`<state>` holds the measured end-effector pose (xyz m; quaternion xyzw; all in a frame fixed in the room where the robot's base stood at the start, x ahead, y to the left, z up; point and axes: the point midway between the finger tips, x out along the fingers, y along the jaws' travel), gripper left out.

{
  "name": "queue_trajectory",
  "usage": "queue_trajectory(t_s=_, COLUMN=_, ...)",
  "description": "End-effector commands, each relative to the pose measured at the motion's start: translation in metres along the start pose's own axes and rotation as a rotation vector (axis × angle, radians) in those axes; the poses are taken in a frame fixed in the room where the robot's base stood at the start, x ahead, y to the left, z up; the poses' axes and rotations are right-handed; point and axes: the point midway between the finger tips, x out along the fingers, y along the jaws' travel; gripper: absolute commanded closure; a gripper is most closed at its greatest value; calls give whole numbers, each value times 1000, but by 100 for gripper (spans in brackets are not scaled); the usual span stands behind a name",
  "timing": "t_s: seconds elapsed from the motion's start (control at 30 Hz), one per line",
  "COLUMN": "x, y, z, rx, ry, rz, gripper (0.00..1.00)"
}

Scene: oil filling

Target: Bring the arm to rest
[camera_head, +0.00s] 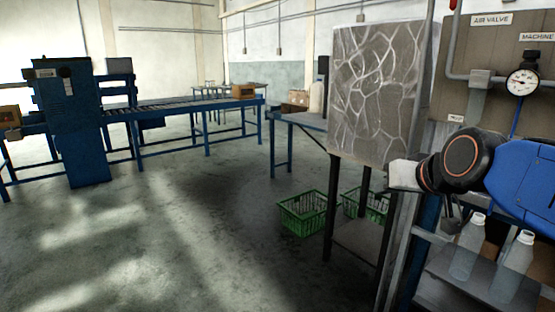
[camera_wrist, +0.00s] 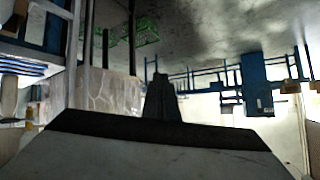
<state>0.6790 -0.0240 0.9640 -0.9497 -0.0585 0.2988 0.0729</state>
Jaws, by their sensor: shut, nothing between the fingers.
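My arm, blue with a black joint (camera_head: 462,160), reaches in from the right edge of the head view. Its pale end part (camera_head: 405,175) is in front of the right edge of the stone-patterned panel (camera_head: 375,95); I cannot tell whether they touch. The fingers do not show clearly in the head view. In the wrist view my gripper (camera_wrist: 161,85) is a single dark tapered shape, its fingers together and empty. That view shows the room upside down.
An air gauge (camera_head: 522,83) is on the panel behind. Green crates (camera_head: 305,213) sit on the floor. A blue conveyor (camera_head: 185,110) runs at the left. The floor in front is free.

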Motion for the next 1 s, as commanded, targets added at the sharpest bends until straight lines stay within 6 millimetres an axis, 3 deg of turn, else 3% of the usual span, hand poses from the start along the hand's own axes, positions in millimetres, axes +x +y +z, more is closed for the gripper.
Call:
queue_trajectory(t_s=0.03, x=-3, y=6, z=31, rx=-9, ry=-57, rz=15, gripper=100)
queue_trajectory(t_s=0.2, x=-15, y=30, z=132, rx=-36, ry=-261, rz=73, gripper=100)
queue_trajectory(t_s=0.3, x=-25, y=43, z=185, rx=-48, ry=-368, rz=110, gripper=100)
queue_trajectory(t_s=0.43, x=-38, y=57, z=235, rx=-58, ry=-474, rz=150, gripper=100)
queue_trajectory(t_s=0.6, x=-47, y=66, z=266, rx=-62, ry=-540, rz=177, gripper=100)
queue_trajectory(t_s=1.0, x=-48, y=67, z=268, rx=-62, ry=-547, rz=180, gripper=100)
